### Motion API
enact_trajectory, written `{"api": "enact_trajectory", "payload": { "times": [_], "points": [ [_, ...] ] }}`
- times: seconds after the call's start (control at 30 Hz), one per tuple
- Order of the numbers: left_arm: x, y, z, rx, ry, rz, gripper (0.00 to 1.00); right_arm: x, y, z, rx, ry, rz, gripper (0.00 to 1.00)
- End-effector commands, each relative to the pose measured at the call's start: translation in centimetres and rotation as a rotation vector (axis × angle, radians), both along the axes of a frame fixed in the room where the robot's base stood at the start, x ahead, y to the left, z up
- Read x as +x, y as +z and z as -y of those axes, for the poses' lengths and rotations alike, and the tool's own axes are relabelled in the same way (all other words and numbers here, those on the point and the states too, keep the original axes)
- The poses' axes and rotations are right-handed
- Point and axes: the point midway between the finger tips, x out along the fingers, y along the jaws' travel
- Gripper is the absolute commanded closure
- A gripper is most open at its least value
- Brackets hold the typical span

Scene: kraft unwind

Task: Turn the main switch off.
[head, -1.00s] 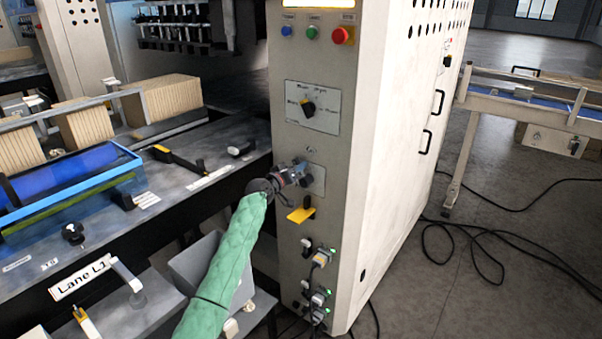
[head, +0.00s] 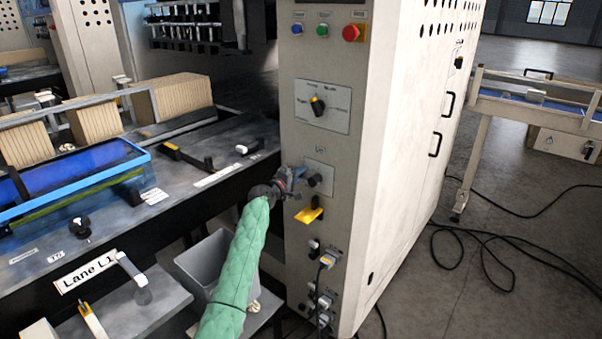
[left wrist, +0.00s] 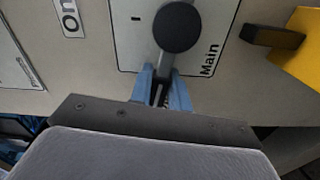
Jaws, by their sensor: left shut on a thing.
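The main switch is a dark round knob (left wrist: 178,27) on a pale plate labelled "Main", with a short lever. In the head view the knob (head: 314,179) sits midway down the cabinet front. The lever points to the left of the panel, away from the "I" mark. My left gripper (left wrist: 162,85) has its two blue fingers shut around the lever's end, partly hiding it. In the head view my left gripper (head: 291,180) reaches the knob's left side. My right gripper is not in view.
Above are a selector knob (head: 317,106) and a red button (head: 353,33). The machine bed (head: 110,220) lies left; cables lie on the floor at right.

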Motion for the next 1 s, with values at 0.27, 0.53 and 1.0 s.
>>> {"api": "enact_trajectory", "payload": {
  "times": [0.27,0.53,1.0],
  "points": [
    [0.1,-0.7,-0.1,-0.103,0.001,-0.074,1.0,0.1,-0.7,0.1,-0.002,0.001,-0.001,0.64],
    [0.1,-1.0,-0.2,-0.137,0.002,-0.099,1.0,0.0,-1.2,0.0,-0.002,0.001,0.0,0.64],
    [0.1,-1.1,-0.2,-0.139,0.002,-0.102,0.62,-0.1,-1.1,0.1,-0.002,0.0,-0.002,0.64]
  ]
}}
